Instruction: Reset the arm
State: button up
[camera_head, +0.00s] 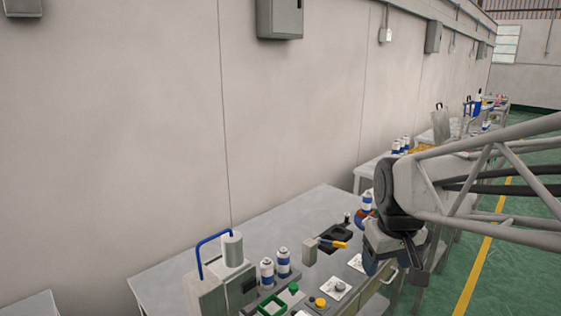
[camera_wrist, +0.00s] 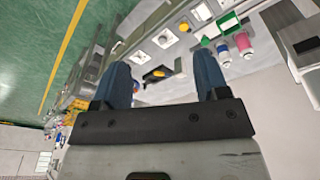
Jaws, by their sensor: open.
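My gripper (camera_wrist: 162,62) shows in the wrist view with its two blue fingers spread wide apart. Nothing is between the fingers, and the workbench lies beyond them. In the head view my gripper (camera_head: 376,266) hangs at the end of my arm, over the right end of the near workbench (camera_head: 165,288). Its fingers are partly hidden there by the wrist. It appears to be above the bench, but I cannot tell the exact height.
A grey machine with a blue hose (camera_head: 207,290) stands on the bench. Two white-and-blue cans (camera_head: 275,267), a green tray (camera_head: 272,304), a yellow button (camera_head: 320,302) and a black tray holding a yellow-handled tool (camera_head: 335,243) are nearby. A wall (camera_head: 120,130) runs behind.

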jog(key=s+a+f+m, duration=0.2)
jog(key=s, duration=1.1)
jog(key=shift+s+f+t, duration=0.25)
jog(key=shift+f+t, duration=0.05)
jog(key=shift+f, duration=0.1)
